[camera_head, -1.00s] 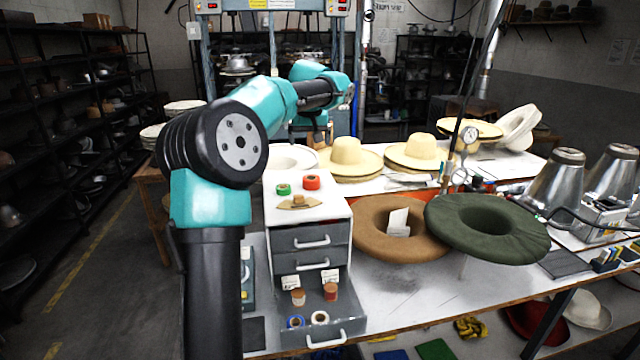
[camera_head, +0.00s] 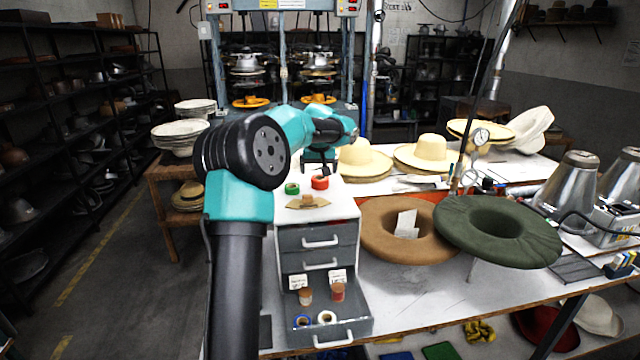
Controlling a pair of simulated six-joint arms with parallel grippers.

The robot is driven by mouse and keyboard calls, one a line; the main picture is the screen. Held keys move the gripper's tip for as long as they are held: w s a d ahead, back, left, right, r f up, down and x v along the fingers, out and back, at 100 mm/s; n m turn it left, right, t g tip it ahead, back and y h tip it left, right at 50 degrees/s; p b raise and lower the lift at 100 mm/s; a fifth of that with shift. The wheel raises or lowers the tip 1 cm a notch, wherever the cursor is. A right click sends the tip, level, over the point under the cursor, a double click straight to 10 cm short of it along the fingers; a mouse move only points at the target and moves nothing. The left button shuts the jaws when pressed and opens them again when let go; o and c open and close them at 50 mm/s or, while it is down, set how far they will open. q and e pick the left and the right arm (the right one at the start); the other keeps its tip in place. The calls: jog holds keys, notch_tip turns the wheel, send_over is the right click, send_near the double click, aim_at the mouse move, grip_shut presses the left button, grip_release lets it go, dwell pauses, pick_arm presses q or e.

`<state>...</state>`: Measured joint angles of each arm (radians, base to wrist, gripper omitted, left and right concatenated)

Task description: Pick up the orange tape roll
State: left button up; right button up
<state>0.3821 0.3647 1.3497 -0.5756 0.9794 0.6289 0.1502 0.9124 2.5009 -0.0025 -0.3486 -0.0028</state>
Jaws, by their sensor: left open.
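A red-orange tape roll (camera_head: 320,183) lies on the white top of the small drawer cabinet (camera_head: 347,209). My left gripper (camera_head: 326,170) points down just above this roll, close to its upper edge. It looks empty with its fingers open, though the fingertips are small and dark here. I cannot tell whether they touch the roll. My left arm comes up in front of the cabinet and hides part of its left side. My right gripper is not in view.
A green tape roll (camera_head: 292,188) sits just left of the red-orange one, with a tan wooden piece (camera_head: 308,202) in front. The open lower drawer (camera_head: 347,338) holds spools and rolls. A brown hat (camera_head: 375,235) and a green hat (camera_head: 460,225) stand to the right.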

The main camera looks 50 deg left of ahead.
aim_at(320, 178)
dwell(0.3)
pick_arm(q)
jog(key=shift+d+x, duration=0.15)
jog(key=shift+x, duration=1.2)
jog(key=shift+d+x, duration=0.1)
jog(key=shift+x, duration=1.25)
jog(key=shift+w, duration=0.1)
jog(key=c, duration=1)
jog(key=shift+r, duration=1.8)
jog(key=s+d, duration=0.3)
jog(key=d, duration=0.1)
jog(key=s+d+r, duration=0.1)
jog(key=s+d, duration=0.6)
jog(key=d, duration=0.1)
jog(key=shift+s+r, duration=0.2)
jog(key=shift+s, duration=0.1)
